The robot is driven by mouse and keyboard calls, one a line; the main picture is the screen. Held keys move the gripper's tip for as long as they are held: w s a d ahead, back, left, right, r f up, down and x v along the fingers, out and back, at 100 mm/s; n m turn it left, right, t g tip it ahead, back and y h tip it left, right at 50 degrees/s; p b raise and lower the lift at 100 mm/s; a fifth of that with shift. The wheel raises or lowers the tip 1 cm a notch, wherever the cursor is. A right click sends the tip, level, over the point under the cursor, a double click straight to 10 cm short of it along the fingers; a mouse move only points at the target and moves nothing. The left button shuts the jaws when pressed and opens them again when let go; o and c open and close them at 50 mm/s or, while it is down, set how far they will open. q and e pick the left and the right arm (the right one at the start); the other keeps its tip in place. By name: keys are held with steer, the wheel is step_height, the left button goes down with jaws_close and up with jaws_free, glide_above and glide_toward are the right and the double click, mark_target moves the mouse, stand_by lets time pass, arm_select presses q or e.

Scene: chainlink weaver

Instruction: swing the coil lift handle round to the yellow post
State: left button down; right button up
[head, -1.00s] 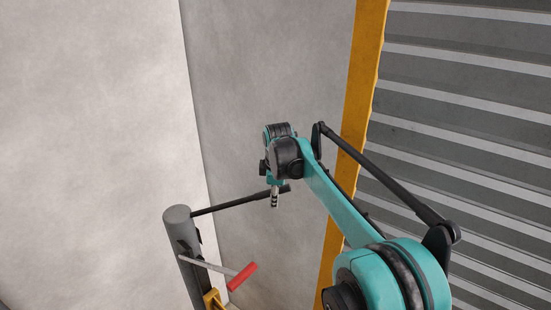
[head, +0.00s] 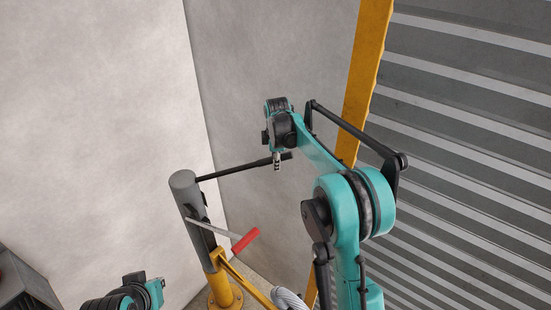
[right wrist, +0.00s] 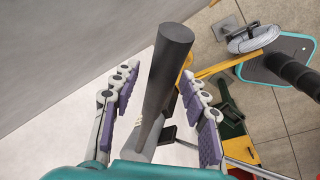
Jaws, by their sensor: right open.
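The coil lift is a grey column (head: 184,181) on a yellow post (head: 222,291). I take its handle to be the dark bar (head: 232,170) reaching right from the column top to a thicker black end. A red-gripped crank (head: 245,240) sits lower on the column. My right gripper (head: 277,166) is at the bar's outer end. In the right wrist view the open purple-padded fingers (right wrist: 165,95) stand either side of a thick dark bar (right wrist: 168,75), with gaps on both sides. My left arm shows at the lower left of the head view, but its fingers are out of sight.
A tall yellow upright (head: 367,60) and a ribbed grey shutter (head: 470,120) stand behind my right arm. A grey hose coil (right wrist: 254,39) lies near a yellow arm. A dark cabinet (head: 25,285) is at the lower left. Pale walls close off the back.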

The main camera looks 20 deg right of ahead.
jaws_close()
steer(key=shift+s, duration=0.1)
